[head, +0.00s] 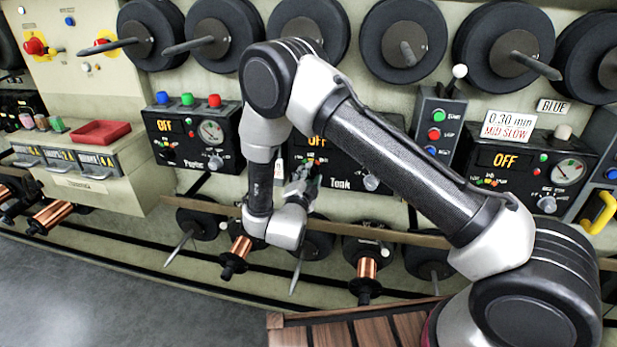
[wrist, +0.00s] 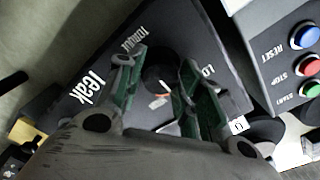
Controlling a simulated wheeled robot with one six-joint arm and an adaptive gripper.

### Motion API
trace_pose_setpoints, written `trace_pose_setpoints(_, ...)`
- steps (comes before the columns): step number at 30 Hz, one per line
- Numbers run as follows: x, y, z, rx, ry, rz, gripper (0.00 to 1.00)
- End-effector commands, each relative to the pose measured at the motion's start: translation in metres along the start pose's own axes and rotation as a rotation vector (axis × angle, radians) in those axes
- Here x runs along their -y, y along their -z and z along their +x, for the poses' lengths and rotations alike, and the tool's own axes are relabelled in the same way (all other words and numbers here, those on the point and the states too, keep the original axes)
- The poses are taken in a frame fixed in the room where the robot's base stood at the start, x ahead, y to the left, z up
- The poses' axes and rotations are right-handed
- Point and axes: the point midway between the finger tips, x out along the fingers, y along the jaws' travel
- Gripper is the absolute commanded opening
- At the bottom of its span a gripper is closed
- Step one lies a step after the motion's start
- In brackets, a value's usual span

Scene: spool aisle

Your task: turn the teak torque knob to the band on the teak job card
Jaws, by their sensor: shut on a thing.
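The teak torque knob (wrist: 158,86) is a dark knob on a black panel marked "Teak" (wrist: 88,88) and "TORQUE" in the wrist view. My gripper (wrist: 160,72) is shut on it, one green-lined finger on each side. A small orange-and-white mark shows by the knob; which setting it points to cannot be read. In the head view my gripper (head: 303,178) reaches the Teak panel (head: 342,184), whose display reads OFF; my arm hides part of it. I cannot make out a teak job card with a band.
A box with blue, red and green RESET, STOP and START buttons (wrist: 302,66) stands close beside the panel in the wrist view. Right of my arm, a card (head: 508,125) reads "0.30 mm MED SLOW". Spools (head: 403,40) line the wall above. Copper reels (head: 366,268) hang below.

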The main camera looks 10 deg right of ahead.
Motion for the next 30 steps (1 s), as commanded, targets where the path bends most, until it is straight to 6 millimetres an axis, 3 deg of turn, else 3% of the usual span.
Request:
trace_pose_setpoints(1, -0.001, 0.000, 0.000, -0.001, -0.002, -0.002, 0.12)
trace_pose_setpoints(2, -0.001, 0.000, 0.000, -0.001, -0.002, -0.002, 0.40)
trace_pose_setpoints(5, -0.001, 0.000, 0.000, -0.001, -0.002, -0.002, 0.58)
trace_pose_setpoints(17, 0.000, 0.000, -0.006, 0.001, -0.001, -0.002, 0.58)
trace_pose_setpoints(30, 0.000, -0.001, -0.094, 0.003, 0.002, -0.002, 0.58)
